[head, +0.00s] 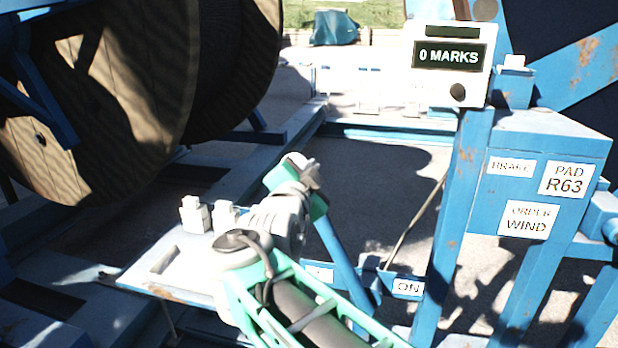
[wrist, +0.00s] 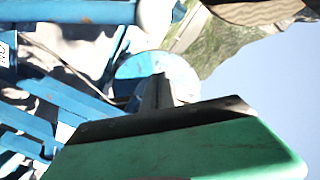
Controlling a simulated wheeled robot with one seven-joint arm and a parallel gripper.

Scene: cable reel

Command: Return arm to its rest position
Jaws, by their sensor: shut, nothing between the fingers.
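My arm (head: 300,310), green and grey, reaches up from the bottom of the head view and bends at a pale joint left of the picture's middle. Its wrist end is over the right end of a pale panel (head: 185,262). The fingertips are hard to make out there. In the wrist view my gripper (wrist: 158,88) shows as dark fingers close together beyond a green housing, shut and empty. A blue-and-white round part (wrist: 185,72) shows behind the fingers; I cannot tell whether they touch it.
A large wooden reel (head: 110,100) stands at left. At right are a blue post (head: 462,200), a display (head: 448,56) reading "0 MARKS", and a blue box (head: 545,140) labelled BRAKE, PAD R63 and ORDER WIND. A blue lever (head: 340,255) and an ON label (head: 408,288) are close to my arm.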

